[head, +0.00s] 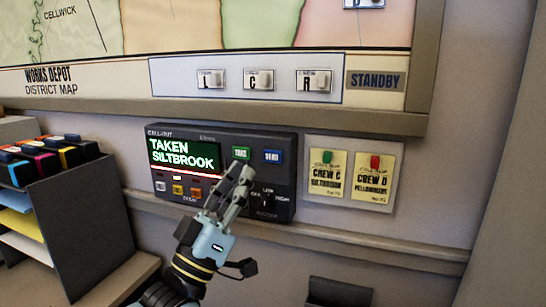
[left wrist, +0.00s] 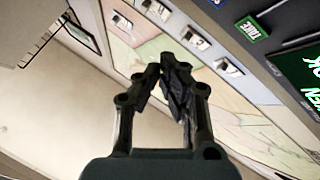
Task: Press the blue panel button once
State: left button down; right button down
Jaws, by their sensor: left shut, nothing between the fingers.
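The blue button (head: 273,156), labelled SEND, is at the upper right of a dark call-out panel (head: 265,131) on the wall. A green button (head: 240,153) labelled TAKE is just left of it, and it also shows in the left wrist view (left wrist: 251,28). The panel's screen (head: 184,157) reads TAKEN SILTBROOK. My left gripper (head: 243,170) is shut and empty in front of the panel, its tips below the green button and lower left of the blue one. In the left wrist view the fingers (left wrist: 166,68) meet at their tips. My right gripper is not in view.
Small coloured buttons (head: 196,192) and a selector (head: 265,201) are low on the panel. A card holder with two yellow crew cards (head: 326,176) is to its right. The map board (head: 440,108) hangs above. A dark file rack (head: 80,220) stands at left.

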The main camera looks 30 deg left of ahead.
aim_at(272, 157)
pick_arm(q)
jog(key=w+b, duration=0.1)
jog(key=w, duration=0.1)
jog(key=w+a+b, duration=0.1)
jog(key=w, duration=0.2)
jog(key=w+a+b, duration=0.1)
jog(key=w, duration=0.2)
jog(key=shift+w+b, duration=0.1)
jog(key=shift+b, duration=0.2)
dwell(0.6)
jog(key=shift+w+a, duration=0.1)
jog(key=shift+w, duration=0.1)
dwell(0.4)
jog(key=shift+w, duration=0.25)
jog(key=shift+w+a+b, duration=0.15)
jog(key=shift+w+b, duration=0.15)
jog(key=shift+b, duration=0.2)
dwell(0.4)
jog(key=shift+s, duration=0.1)
dwell(0.4)
jog(key=shift+s+d+y+p, duration=0.2)
jog(key=shift+s+y+p, duration=0.1)
jog(key=shift+s+p, duration=0.25)
